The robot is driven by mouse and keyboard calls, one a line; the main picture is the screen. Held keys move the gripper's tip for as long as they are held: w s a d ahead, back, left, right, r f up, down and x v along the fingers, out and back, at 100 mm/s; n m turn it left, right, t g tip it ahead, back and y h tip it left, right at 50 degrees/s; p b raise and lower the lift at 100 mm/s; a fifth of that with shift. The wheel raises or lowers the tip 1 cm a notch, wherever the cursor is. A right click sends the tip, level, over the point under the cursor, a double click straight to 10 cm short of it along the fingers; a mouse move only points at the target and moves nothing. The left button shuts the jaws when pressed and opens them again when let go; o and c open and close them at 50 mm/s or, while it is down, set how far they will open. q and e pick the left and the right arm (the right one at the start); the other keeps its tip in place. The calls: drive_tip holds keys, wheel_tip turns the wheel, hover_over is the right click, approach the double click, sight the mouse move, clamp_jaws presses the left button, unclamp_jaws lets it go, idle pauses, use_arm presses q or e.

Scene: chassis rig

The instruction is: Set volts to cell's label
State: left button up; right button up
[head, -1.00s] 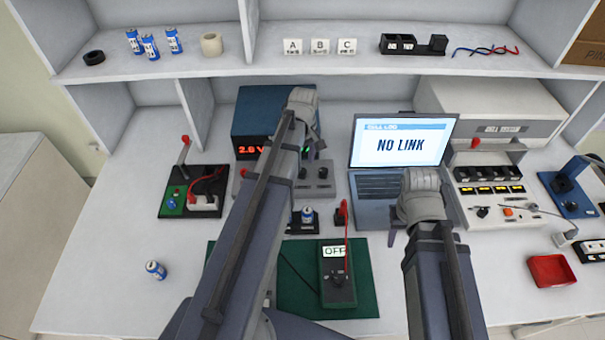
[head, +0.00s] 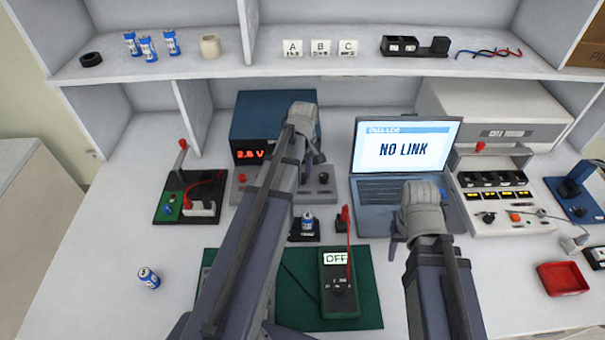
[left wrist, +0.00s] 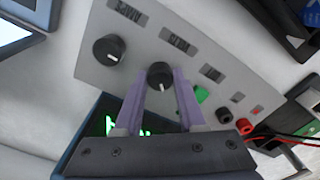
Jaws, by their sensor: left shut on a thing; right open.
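A blue power supply (head: 262,108) stands at the back, with a red display (head: 250,155) that seems to read 2.8 V; the last digit is blurred. Its grey control panel (head: 240,190) also shows in the left wrist view (left wrist: 205,55). My right gripper (head: 396,245) is open and empty in front of the laptop (head: 385,188).
A multimeter (head: 338,283) reading OFF lies on a green mat (head: 295,300). A loose cell (head: 149,278) stands at the left. A switch board (head: 180,205), a charger station (head: 500,200) and a red tray (head: 562,279) flank the work area.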

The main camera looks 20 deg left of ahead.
use_arm(q)
clamp_jaws()
drive_tip(key=m, duration=0.7)
drive_tip(key=shift+m, duration=0.4)
drive_tip(key=m, duration=0.4)
drive_tip(key=shift+s, duration=0.1)
drive_tip(key=shift+m, duration=2)
